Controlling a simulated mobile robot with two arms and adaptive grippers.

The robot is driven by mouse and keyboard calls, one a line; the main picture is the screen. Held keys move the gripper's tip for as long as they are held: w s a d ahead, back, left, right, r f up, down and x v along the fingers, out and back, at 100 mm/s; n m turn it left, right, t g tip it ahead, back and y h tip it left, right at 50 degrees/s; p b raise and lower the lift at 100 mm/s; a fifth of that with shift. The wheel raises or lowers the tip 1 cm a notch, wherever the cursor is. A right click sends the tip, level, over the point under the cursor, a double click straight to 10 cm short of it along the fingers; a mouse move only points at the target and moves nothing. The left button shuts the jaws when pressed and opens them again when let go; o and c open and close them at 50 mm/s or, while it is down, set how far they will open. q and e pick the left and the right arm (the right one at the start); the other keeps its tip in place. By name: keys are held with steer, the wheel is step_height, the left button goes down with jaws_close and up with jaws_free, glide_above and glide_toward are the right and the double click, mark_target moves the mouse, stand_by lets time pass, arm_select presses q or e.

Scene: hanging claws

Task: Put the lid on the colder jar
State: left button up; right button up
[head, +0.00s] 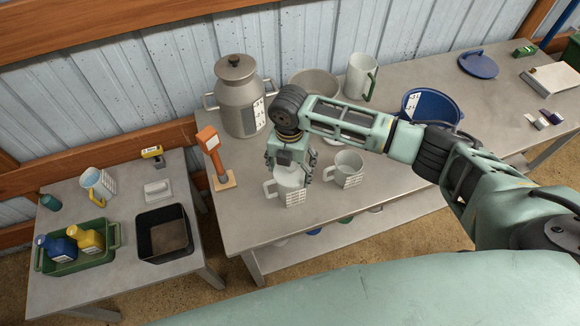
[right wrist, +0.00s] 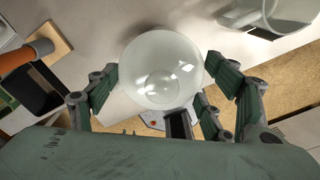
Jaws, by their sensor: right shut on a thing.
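My right gripper (head: 289,170) points down over the left of two handled pale grey jars on the main table. It is shut on a round, glossy whitish lid (right wrist: 162,68), which fills the middle of the right wrist view. The left jar (head: 291,197) is directly below, with a label on its front and its handle to the left. The lid hides its mouth, and I cannot tell whether they touch. The right jar (head: 346,165) stands open beside it, with a label; it also shows at the top right of the right wrist view (right wrist: 265,12). My left gripper is out of view.
An orange device on a wooden base (head: 212,155) stands left of the jars. A large lidded can (head: 236,95) and a blue bucket (head: 432,107) stand behind. A lower side table (head: 110,268) holds a green crate (head: 75,258) and a black bin (head: 164,233). The front table edge is close.

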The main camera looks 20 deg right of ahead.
steer(key=shift+f, duration=0.5)
steer(key=o, duration=1.1)
steer(key=shift+r, duration=0.1)
step_height(320, 180, up, 12)
steer(key=shift+f, duration=0.1)
